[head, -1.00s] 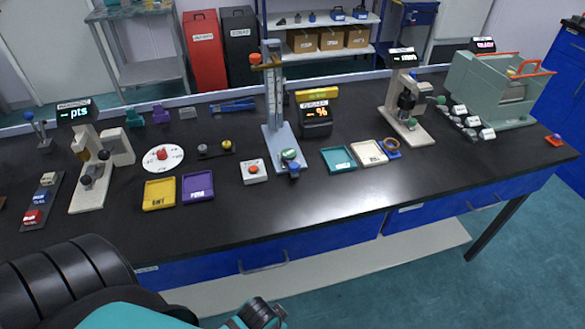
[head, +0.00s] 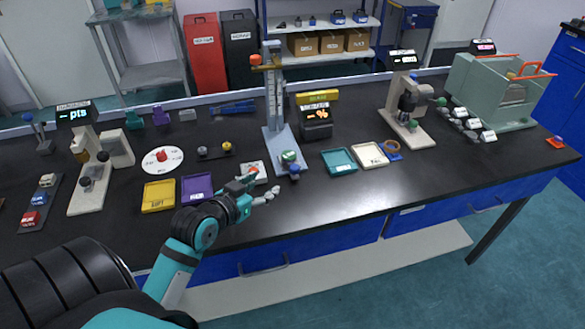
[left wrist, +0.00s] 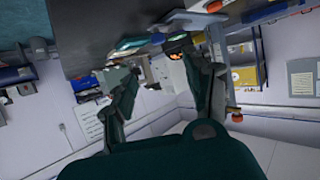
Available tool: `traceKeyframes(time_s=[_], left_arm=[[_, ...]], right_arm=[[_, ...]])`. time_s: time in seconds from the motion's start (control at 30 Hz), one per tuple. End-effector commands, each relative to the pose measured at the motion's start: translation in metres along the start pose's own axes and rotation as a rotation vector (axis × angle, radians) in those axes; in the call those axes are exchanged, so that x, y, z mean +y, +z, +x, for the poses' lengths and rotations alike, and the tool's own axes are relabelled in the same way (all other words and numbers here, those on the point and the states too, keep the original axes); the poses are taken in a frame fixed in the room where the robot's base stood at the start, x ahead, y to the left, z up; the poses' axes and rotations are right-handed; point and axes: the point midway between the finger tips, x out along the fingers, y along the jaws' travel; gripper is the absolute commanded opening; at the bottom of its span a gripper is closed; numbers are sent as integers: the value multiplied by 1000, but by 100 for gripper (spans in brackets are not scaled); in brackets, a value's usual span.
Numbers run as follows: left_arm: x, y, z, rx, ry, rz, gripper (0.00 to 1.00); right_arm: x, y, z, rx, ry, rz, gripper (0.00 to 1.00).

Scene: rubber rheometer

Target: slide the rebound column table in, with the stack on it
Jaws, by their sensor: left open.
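The rebound column (head: 273,98) stands upright at the middle of the bench on a blue-grey base (head: 271,139). At the front of the base is its small table with a green-topped stack (head: 289,156) on it. A blue knob (head: 294,169) is at the table's front. My left gripper (head: 264,183) is open and empty, just in front and left of the knob and apart from it. Its two spread fingers also show in the left wrist view (left wrist: 165,68). That view is tilted, and I cannot tell the stack in it. My right gripper is not in view.
A white box with a red button (head: 254,170) is partly hidden behind my left gripper. A purple tray (head: 197,187) and a yellow tray (head: 159,196) lie to the left. A teal tray (head: 339,162) lies right of the column. The bench front right of the gripper is clear.

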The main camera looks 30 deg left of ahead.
Motion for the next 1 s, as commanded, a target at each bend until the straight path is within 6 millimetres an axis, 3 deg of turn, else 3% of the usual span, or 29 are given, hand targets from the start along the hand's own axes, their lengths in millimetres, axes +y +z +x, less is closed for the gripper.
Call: traceKeyframes(time_s=[0.6,0.8,1.0], left_arm=[[2,0,127,-5,2,-1,53],[2,1,155,-4,2,-1,53],[2,2,165,-5,2,1,53]], right_arm=[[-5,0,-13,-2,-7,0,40],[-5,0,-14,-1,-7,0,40],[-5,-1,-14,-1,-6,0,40]])
